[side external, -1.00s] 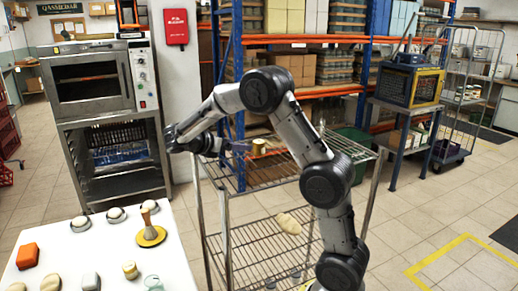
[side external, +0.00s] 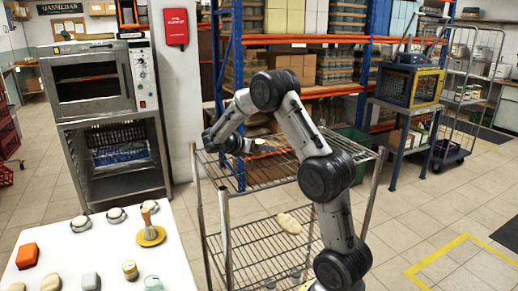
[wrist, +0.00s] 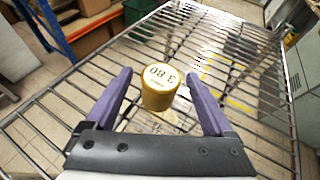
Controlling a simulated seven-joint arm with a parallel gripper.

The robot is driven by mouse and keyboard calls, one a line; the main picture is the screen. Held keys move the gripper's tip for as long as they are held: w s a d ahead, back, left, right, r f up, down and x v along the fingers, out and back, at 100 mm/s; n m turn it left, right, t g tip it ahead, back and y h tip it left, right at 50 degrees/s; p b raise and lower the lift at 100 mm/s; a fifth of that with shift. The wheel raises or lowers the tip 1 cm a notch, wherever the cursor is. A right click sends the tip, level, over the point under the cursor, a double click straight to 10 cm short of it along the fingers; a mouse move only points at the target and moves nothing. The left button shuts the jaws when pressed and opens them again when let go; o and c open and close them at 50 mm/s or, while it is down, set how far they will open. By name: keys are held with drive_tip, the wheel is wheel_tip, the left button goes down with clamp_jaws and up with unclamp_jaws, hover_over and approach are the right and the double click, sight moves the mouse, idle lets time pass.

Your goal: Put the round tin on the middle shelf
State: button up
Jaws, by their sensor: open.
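A round gold tin (wrist: 160,88) with a pale lid marked with numbers is between my gripper's fingers in the wrist view, with a gap on each side. It appears to be upright over the top wire shelf (wrist: 60,108). My gripper (wrist: 160,92) is open, its two purple fingers either side of the tin. In the side view my gripper (side external: 250,146) is low over the rack's top shelf (side external: 270,172), and the tin is small and partly hidden there. A lower wire shelf (side external: 250,245) of the same rack holds a pale oval object (side external: 289,223).
A white table (side external: 120,245) at front left holds several items, including another gold tin (side external: 130,270), an orange block (side external: 28,256) and a brush on a yellow dish (side external: 151,236). Rack posts (side external: 372,195) stand at the corners. An oven (side external: 90,80) stands behind left.

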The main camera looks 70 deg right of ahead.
clamp_jaws()
idle(0.5)
drive_tip(key=shift+r, duration=0.1)
